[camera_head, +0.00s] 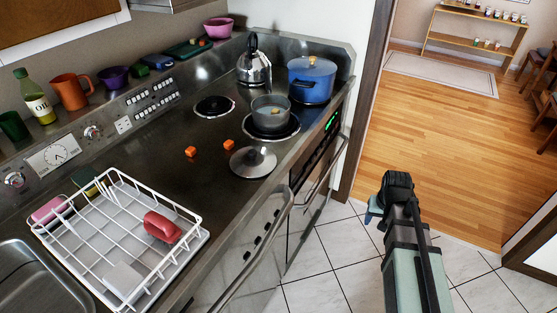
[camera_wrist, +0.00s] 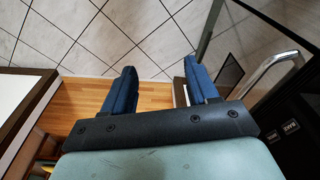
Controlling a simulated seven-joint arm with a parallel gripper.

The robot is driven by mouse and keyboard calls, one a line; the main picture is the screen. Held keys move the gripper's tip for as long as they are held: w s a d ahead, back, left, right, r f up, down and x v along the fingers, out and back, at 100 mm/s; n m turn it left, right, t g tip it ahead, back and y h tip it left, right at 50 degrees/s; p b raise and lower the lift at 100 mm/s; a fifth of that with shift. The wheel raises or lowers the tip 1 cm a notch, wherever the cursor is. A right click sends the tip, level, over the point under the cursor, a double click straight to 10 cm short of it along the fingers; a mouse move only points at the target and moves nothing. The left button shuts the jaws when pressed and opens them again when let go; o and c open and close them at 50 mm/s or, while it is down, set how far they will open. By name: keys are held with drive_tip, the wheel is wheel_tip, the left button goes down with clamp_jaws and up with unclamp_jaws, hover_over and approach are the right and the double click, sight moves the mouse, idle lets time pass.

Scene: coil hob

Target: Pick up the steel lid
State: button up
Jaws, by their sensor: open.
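The steel lid (camera_head: 253,161) lies on the dark hob top near its front edge, with a small knob at its middle. It is just in front of a grey pot (camera_head: 270,113) that stands on a coil burner. My gripper (camera_head: 372,211) is out over the tiled floor, to the right of the hob and apart from the lid. In the wrist view my gripper (camera_wrist: 160,90) shows two blue fingers spread wide with nothing between them. The lid does not show in the wrist view.
Orange cubes (camera_head: 190,152) lie left of the lid. A blue pot (camera_head: 312,80) and a kettle (camera_head: 254,65) stand behind. A white dish rack (camera_head: 118,222) holds a red item (camera_head: 162,227) at left. The oven handle (camera_head: 320,167) sticks out at the front.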

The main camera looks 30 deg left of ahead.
drive_tip(key=a+r+n, duration=0.2)
drive_tip(key=a+r, duration=0.7)
drive_tip(key=a, duration=0.3)
drive_tip(key=n+t+y, duration=0.1)
drive_tip(key=n+y, duration=0.2)
drive_tip(key=n, duration=0.1)
approach(252, 152)
drive_tip(key=x, duration=0.3)
drive_tip(key=shift+w+a, duration=0.2)
drive_tip(key=shift+a, duration=0.05)
drive_tip(key=shift+t, duration=0.3)
drive_tip(key=shift+s+d+x, duration=0.1)
drive_tip(key=shift+s+x, duration=0.05)
drive_tip(key=shift+x, duration=1.2)
drive_tip(key=shift+s+d+x, duration=0.1)
drive_tip(key=shift+x, duration=1.25)
drive_tip(key=shift+f, duration=0.1)
clamp_jaws()
